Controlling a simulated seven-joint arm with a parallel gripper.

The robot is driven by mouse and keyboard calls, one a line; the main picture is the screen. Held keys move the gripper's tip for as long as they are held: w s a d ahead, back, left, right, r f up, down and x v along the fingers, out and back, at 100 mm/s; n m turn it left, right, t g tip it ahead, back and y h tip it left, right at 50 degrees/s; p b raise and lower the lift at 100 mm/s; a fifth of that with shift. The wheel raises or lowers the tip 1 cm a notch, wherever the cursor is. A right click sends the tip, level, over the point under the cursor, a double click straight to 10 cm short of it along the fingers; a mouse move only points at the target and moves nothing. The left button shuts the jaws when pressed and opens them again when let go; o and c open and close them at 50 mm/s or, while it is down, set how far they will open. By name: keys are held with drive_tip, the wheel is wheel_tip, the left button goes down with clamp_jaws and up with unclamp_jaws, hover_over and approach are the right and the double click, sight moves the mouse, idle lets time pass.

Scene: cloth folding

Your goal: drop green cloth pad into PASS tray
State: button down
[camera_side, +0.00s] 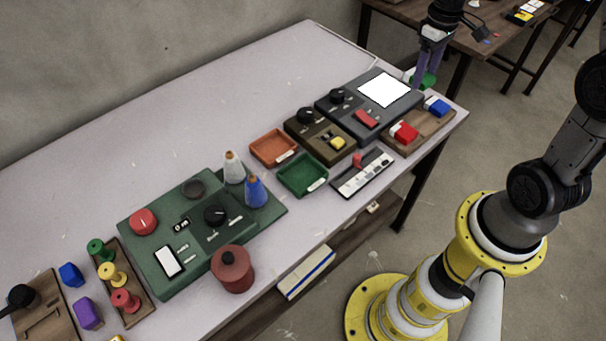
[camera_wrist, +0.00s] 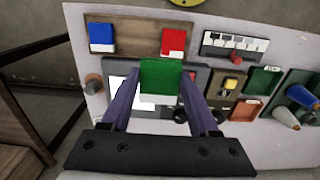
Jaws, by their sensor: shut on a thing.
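The green cloth pad (camera_wrist: 160,77) is between the two purple fingers of my gripper (camera_wrist: 161,88) in the wrist view. My gripper is shut on it. In the side view my gripper (camera_side: 423,78) is at the table's far right end, beside the grey device with the white screen, and part of the green pad (camera_side: 428,82) shows there. Two small trays lie near the middle of the table: a green tray (camera_side: 303,176) and an orange tray (camera_side: 273,149). Each has a small white label that is too small to read. Both trays look empty and are well away from my gripper.
A wooden board (camera_side: 420,131) holds a red and a blue block at the right edge. A grey device (camera_side: 369,105), a brown device (camera_side: 321,136) and a white slider panel (camera_side: 363,174) surround the trays. Two bottles (camera_side: 256,190) stand on the green console. The back of the table is clear.

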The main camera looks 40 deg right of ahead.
drive_tip(key=shift+w+d+r+m, duration=0.1)
drive_tip(key=shift+w+m, duration=0.2)
drive_tip(key=shift+m, duration=0.8)
drive_tip(key=w+a+f+m, duration=0.1)
drive_tip(key=w+a, duration=0.3)
drive_tip(key=a, duration=0.3)
drive_tip(key=w+a+f, duration=0.1)
drive_tip(key=w+a, duration=0.2)
drive_tip(key=a, duration=0.5)
drive_tip(key=s+a+f+n, duration=0.1)
drive_tip(key=a+f+n, duration=0.2)
drive_tip(key=a, duration=1.1)
drive_tip(key=shift+a+f, duration=0.15)
drive_tip(key=shift+f, duration=2.25)
drive_tip(key=shift+c, duration=0.3)
unclamp_jaws()
